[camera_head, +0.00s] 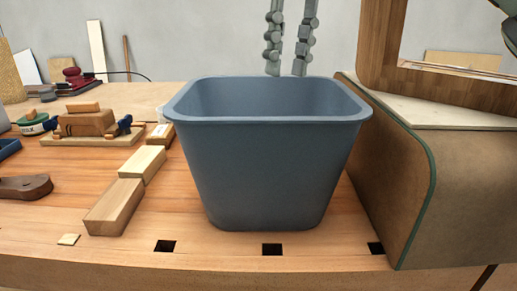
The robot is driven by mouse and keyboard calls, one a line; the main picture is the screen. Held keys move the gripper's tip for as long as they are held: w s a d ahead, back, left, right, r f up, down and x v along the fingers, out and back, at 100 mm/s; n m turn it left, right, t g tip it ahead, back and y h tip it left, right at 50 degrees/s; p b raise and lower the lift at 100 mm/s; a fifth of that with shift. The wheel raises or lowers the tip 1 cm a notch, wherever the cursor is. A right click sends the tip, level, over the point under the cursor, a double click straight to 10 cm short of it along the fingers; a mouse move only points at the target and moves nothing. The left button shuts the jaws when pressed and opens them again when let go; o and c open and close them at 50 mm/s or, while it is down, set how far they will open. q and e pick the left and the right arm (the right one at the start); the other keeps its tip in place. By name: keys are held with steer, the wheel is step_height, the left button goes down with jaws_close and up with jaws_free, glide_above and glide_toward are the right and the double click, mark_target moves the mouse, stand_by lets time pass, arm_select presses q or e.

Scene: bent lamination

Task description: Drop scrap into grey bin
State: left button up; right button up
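The grey bin (270,170) stands upright in the middle of the bench, blue-grey and open at the top. The part of its inside that shows looks empty; its floor is hidden by the front wall. My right gripper (286,72) comes down from the top edge with its two fingers apart and nothing visible between them. Its tips end at the bin's far rim; whether they are above or behind it is unclear. A small, flat, pale wood piece (68,239), possibly the scrap, lies near the bench's front left. My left gripper is not recognisable in view.
Two wood blocks (115,206) lie left of the bin. A plane (22,187), clamps and a sander (78,78) are further left. A large curved form (410,190) with a wooden frame on top stands close at right. Square holes line the bench (210,262) front.

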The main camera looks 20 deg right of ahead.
step_height(320, 180, up, 12)
steer(key=d, duration=0.1)
steer(key=shift+w+d, duration=0.15)
stand_by(0.3)
steer(key=shift+f, duration=0.1)
